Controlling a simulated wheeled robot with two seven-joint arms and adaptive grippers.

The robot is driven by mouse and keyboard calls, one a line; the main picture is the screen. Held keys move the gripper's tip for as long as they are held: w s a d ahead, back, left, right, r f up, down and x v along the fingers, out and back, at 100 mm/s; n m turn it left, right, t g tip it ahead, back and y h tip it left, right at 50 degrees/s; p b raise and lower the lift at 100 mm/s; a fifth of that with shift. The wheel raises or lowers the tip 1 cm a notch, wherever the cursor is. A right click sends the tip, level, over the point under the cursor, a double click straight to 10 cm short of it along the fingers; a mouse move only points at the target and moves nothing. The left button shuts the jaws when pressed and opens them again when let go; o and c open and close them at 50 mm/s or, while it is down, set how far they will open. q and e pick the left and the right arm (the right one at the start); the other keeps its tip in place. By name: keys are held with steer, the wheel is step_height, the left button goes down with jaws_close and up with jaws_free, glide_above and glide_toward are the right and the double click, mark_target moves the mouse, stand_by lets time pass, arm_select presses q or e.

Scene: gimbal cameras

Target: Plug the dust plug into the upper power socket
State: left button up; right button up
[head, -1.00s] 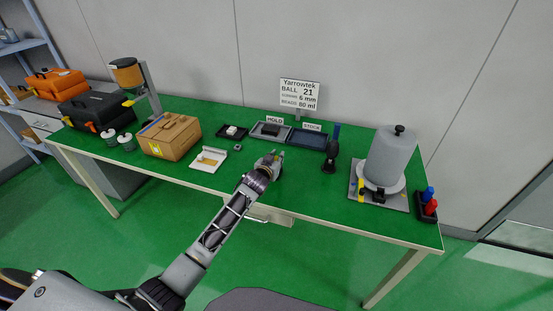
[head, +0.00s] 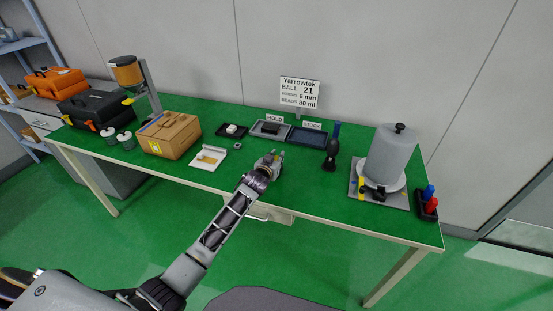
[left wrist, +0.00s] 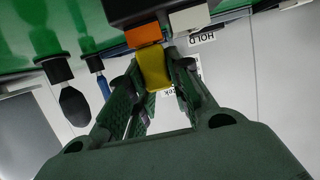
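My left gripper (head: 273,160) is over the front middle of the green table in the head view. In the left wrist view, its two green fingers (left wrist: 158,85) flank a small yellow piece (left wrist: 155,68) at the tips and appear closed on its sides. I cannot tell for certain that this is the dust plug. An orange block (left wrist: 143,36) lies just beyond the yellow piece, beside a white block (left wrist: 190,18), both against a dark box (left wrist: 135,10). I cannot tell whether the yellow and orange pieces touch. No power socket is clearly recognisable. My right gripper is not in view.
HOLD and STOCK trays (head: 309,146) lie behind the gripper, below a sign (head: 300,92). A black bulb-shaped tool (head: 330,160) and a grey cylinder (head: 388,155) stand right. A brown case (head: 170,137) stands left. The table's front strip right of the gripper is clear.

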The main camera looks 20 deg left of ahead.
arm_select(q)
steer(key=o, duration=0.5)
steer(key=shift+f, duration=0.2)
steer(key=shift+c, duration=0.2)
steer(key=shift+r, duration=0.1)
steer(key=shift+s, duration=0.3)
steer(key=v, duration=1.1)
steer(key=shift+s+r, duration=0.2)
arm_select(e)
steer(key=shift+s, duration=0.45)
